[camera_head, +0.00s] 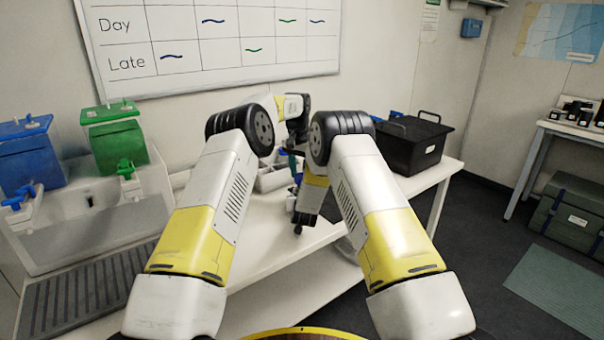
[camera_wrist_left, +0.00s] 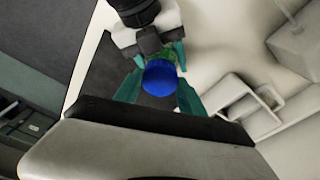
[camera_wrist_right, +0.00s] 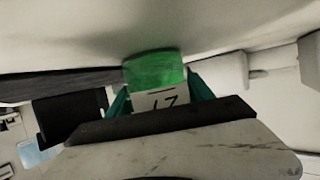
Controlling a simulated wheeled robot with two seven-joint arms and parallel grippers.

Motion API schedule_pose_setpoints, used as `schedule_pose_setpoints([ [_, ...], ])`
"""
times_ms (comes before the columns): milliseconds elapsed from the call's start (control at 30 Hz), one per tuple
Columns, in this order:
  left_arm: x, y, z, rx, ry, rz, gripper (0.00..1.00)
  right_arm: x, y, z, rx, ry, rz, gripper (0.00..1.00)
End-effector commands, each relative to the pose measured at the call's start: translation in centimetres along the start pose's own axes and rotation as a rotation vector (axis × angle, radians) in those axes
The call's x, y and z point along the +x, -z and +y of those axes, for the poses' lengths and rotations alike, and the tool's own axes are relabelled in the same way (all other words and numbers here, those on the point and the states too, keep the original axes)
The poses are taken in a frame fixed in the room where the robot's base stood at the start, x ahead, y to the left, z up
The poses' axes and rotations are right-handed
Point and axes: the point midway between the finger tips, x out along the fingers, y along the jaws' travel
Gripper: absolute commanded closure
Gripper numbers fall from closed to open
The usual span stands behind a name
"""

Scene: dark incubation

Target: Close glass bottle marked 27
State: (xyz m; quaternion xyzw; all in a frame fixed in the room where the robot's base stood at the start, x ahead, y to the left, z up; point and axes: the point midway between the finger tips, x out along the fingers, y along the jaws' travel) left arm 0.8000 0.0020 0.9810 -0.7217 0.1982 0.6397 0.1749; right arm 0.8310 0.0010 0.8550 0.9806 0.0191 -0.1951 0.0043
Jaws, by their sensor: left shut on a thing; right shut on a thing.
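The green glass bottle (camera_wrist_right: 153,70) is in my right gripper (camera_wrist_right: 158,92), between its teal fingers. Its white label (camera_wrist_right: 160,101) reads 27, upside down in the right wrist view. In the left wrist view a blue cap (camera_wrist_left: 160,78) sits between the teal fingers of my left gripper (camera_wrist_left: 160,86), which is shut on it. The green bottle (camera_wrist_left: 167,57) shows just behind the cap there. I cannot tell whether the cap is seated on the neck or only held over it. In the head view my arms hide most of this.
A white table (camera_head: 262,232) lies under my arms, its front edge close. A black lidded box (camera_head: 410,146) stands at its right. A pale grey holder (camera_wrist_left: 246,104) is beside the grippers. A green container (camera_head: 115,143) and a blue container (camera_head: 30,160) stand at the left.

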Motion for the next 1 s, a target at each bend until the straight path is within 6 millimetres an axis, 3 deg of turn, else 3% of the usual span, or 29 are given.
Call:
schedule_pose_setpoints([
  [200,0.11,0.09,-0.1,0.464,-0.059,0.001,0.9,0.01,0.07,0.02,0.0,0.0,0.001,1.0],
  [400,0.07,0.14,-0.15,0.762,-0.093,0.001,0.9,0.01,0.07,0.01,0.0,0.0,0.001,1.0],
  [800,-0.03,0.08,-0.18,0.837,-0.101,0.001,0.9,0.01,0.05,0.02,0.0,0.0,0.001,1.0],
  [833,-0.03,0.08,-0.18,0.836,-0.101,0.001,0.49,0.01,0.05,0.03,0.0,0.0,0.001,1.0],
  [933,-0.01,0.08,-0.18,0.836,-0.101,0.001,0.31,0.01,0.05,0.03,0.0,0.0,0.001,1.0],
  [1000,0.0,0.08,-0.18,0.836,-0.101,0.001,0.31,0.01,0.05,0.03,0.0,-0.001,0.001,1.0],
])
